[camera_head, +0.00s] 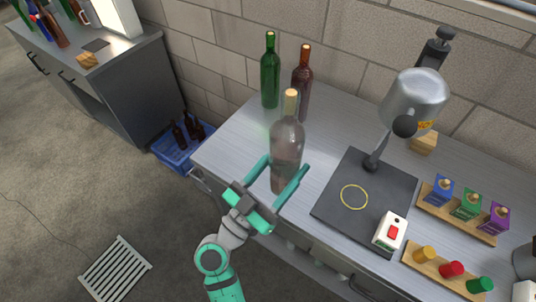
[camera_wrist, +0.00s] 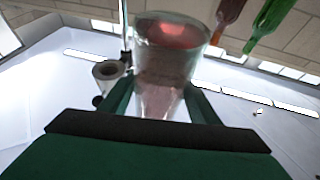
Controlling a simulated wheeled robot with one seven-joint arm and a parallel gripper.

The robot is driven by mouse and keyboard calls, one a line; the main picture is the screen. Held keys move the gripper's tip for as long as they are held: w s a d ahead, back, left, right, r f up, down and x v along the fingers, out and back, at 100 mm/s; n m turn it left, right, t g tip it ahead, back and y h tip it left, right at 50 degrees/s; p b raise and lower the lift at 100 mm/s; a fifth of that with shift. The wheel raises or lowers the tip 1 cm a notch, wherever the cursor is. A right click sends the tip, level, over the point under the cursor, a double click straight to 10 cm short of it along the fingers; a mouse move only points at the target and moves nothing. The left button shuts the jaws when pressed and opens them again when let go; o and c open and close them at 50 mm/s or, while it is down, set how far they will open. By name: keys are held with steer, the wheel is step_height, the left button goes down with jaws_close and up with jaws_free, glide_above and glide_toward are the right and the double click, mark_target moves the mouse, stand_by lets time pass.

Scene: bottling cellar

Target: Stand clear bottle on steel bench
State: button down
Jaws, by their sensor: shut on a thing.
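The clear bottle (camera_head: 287,138), with a tan cork on top, is upright near the left part of the steel bench (camera_head: 236,141). My gripper (camera_head: 285,168) is shut on its lower body, one finger on each side. In the wrist view the clear bottle (camera_wrist: 165,85) fills the middle between the fingers (camera_wrist: 160,100), with a reddish tint at its wide end. I cannot tell whether its base touches the bench or hangs just above it.
A green bottle (camera_head: 270,70) and a brown bottle (camera_head: 302,72) stand close behind. To the right are a dark plate (camera_head: 335,205) with a yellow ring, a metal-headed device (camera_head: 412,98), and wooden racks of coloured pieces (camera_head: 455,217). A blue crate (camera_head: 172,157) sits on the floor.

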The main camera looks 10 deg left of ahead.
steer(key=shift+w+a+f, duration=1.4)
steer(key=shift+w+f, duration=0.45)
steer(key=shift+f, duration=0.25)
steer(key=shift+w+a+f, duration=1.35)
steer(key=shift+w+f, duration=0.45)
steer(key=shift+f, duration=0.3)
steer(key=shift+w+a+f, duration=1.4)
steer(key=shift+w+f, duration=0.45)
steer(key=shift+f, duration=0.25)
steer(key=shift+f, duration=0.1)
steer(key=c, duration=1.1)
jaws_free()
steer(key=shift+f, duration=0.2)
steer(key=o, duration=0.5)
steer(key=shift+c, duration=0.2)
steer(key=shift+r, duration=0.1)
steer(key=v, duration=1.2)
steer(key=shift+r, duration=0.15)
